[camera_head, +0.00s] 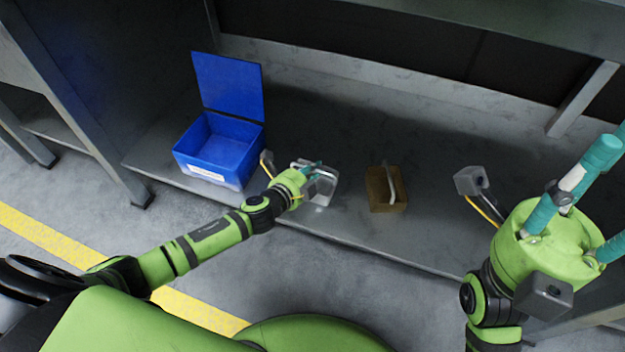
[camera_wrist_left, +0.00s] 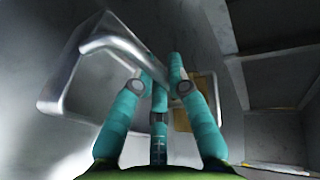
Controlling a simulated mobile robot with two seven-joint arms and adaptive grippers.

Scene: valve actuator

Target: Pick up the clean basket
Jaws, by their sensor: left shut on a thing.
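The clean basket (camera_head: 322,191) is a small shiny metal basket on the grey shelf, right of the blue box. My left gripper (camera_head: 312,172) is at its upper left side in the head view. In the left wrist view the teal fingers of my left gripper (camera_wrist_left: 160,75) are closed on the basket's bent metal handle (camera_wrist_left: 112,42). The basket body (camera_wrist_left: 72,92) shows behind and left of the fingers. I cannot tell whether it touches the shelf. My right gripper (camera_head: 585,195) is raised at the right, away from the basket, its teal fingers spread and nothing seen between them.
An open blue box (camera_head: 215,150) with its lid up stands left on the shelf (camera_head: 440,240). A brown basket (camera_head: 377,190) with a light handle sits right of the metal one. A shelf post (camera_head: 90,120) stands at left. An upper ledge (camera_head: 470,30) overhangs the back.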

